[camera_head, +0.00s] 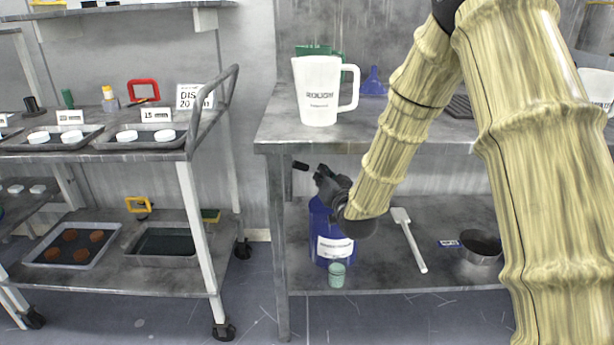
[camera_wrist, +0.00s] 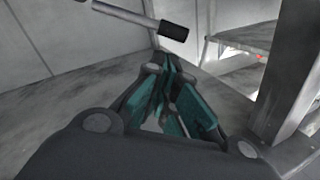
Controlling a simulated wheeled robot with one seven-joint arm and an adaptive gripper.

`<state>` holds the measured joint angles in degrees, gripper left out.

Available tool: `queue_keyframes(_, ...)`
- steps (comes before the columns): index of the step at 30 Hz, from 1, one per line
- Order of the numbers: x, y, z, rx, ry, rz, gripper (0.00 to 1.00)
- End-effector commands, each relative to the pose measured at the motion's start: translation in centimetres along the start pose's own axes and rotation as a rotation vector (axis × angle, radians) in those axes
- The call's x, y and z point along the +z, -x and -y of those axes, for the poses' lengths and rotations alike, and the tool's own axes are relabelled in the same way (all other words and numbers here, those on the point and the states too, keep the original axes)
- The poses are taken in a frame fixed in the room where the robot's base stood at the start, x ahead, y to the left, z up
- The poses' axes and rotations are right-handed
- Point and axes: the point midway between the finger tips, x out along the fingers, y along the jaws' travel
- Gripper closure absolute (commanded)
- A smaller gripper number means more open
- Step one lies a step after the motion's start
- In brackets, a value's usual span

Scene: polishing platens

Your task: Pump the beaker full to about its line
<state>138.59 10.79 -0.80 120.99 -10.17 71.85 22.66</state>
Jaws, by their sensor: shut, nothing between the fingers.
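A blue container (camera_head: 321,223) with a white label stands on the lower shelf of the right bench. A small pale green beaker (camera_head: 337,279) stands just in front of it; its line and any liquid are too small to make out. My gripper (camera_head: 323,172) is shut and empty at the container's top, hiding most of the pump head. A black-tipped grey rod, seemingly the pump handle (camera_head: 300,165), sticks out left of the gripper. In the wrist view this handle (camera_wrist: 172,31) lies beyond the teal-padded fingers of my gripper (camera_wrist: 165,75); contact is unclear.
A white jug (camera_head: 318,90) and a blue funnel (camera_head: 373,82) stand on the bench top above. A white spatula-like tool (camera_head: 408,240) and a metal bowl (camera_head: 480,248) lie right on the lower shelf. A bench leg (camera_head: 277,240) is close on the left.

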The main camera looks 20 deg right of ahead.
Motion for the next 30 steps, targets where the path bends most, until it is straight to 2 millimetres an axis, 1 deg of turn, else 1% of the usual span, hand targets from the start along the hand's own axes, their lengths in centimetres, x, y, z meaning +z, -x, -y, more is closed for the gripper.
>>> queue_keyframes(3, -1.6, -0.8, 0.4, -0.031, -0.015, -0.060, 1.00)
queue_keyframes(6, -2.6, -1.1, 0.7, -0.044, -0.022, -0.085, 1.00)
queue_keyframes(11, -3.1, -1.9, 0.9, -0.049, -0.023, -0.095, 1.00)
queue_keyframes(14, -3.1, -3.1, 1.0, -0.049, -0.023, -0.095, 1.00)
queue_keyframes(24, -3.5, -8.3, 1.1, -0.048, -0.023, -0.094, 1.00)
queue_keyframes(30, -3.8, -10.9, 1.3, -0.049, -0.023, -0.094, 1.00)
